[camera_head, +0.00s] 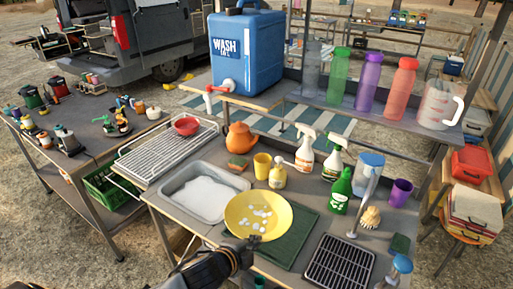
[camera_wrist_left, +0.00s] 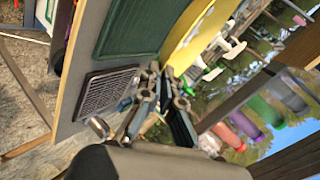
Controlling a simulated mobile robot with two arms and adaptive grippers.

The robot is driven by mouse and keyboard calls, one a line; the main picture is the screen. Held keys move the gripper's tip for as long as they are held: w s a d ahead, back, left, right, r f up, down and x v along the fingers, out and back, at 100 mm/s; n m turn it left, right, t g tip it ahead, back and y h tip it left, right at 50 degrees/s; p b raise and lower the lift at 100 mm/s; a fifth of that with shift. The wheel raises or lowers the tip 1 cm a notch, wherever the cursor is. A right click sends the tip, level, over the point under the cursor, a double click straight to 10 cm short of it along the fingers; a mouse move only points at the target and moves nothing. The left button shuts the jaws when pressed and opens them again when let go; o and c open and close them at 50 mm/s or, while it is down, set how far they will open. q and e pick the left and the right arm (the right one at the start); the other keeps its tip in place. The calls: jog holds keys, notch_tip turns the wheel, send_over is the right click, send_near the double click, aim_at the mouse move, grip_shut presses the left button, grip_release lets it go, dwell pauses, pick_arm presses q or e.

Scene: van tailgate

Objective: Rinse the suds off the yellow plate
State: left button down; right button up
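The yellow plate (camera_head: 237,212) has several white suds spots on its face. It is above the counter, between the sink basin and the dark green mat (camera_head: 292,240), and overlaps both in the head view. My left gripper (camera_head: 252,241) is at the plate's near rim. In the left wrist view the fingers (camera_wrist_left: 163,72) close at the edge of the yellow plate (camera_wrist_left: 188,38). A basin (camera_head: 171,207) holds white suds, left of the plate. A blue wash jug (camera_head: 245,62) with a red and white tap (camera_head: 226,85) stands on the shelf behind. My right gripper is not visible.
A drying rack (camera_head: 165,153) with a red bowl (camera_head: 186,126) is at left. A black grate (camera_head: 339,262) lies at the front right.

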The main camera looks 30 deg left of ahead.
pick_arm(q)
jog(key=w+a+r+n+y+p, duration=0.1)
jog(key=w+a+r+p, duration=0.2)
jog(key=w+a+r, duration=0.3)
jog(key=w+a+r+p, duration=0.2)
jog(key=w+a+r, duration=0.2)
jog(key=w+r, duration=0.35)
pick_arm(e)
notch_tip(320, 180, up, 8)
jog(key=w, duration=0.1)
pick_arm(q)
jog(key=w+a+f+b, duration=0.1)
jog(key=a+b, duration=0.1)
jog(key=a, duration=0.5)
jog(key=w+a+f+b, duration=0.2)
jog(key=a, duration=0.4)
jog(key=shift+a, duration=0.35)
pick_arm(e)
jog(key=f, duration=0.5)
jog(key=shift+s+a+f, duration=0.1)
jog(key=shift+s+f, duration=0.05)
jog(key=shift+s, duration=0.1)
pick_arm(q)
jog(key=shift+r, duration=0.1)
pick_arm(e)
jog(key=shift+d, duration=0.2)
pick_arm(q)
jog(key=shift+d, duration=0.15)
